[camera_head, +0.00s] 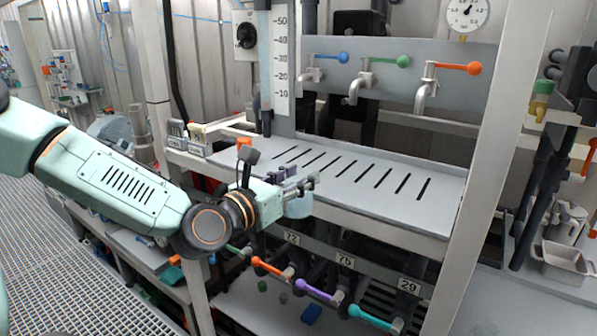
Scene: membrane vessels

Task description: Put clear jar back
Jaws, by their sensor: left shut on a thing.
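My left arm comes in from the left, and its gripper (307,184) is at the front edge of the grey slotted shelf (405,205). It is shut on the clear jar (299,206), a pale bluish see-through vessel. The jar shows just below the fingers, in front of the shelf edge. The fingers and wrist hide its upper part. I cannot tell whether the jar touches the shelf. My right gripper is not in view.
Taps with a blue handle (343,57), a green handle (403,61) and an orange handle (473,68) hang over the shelf. Coloured levers (314,291) stick out below it. A white post (490,170) stands at the right. The slotted top is mostly clear.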

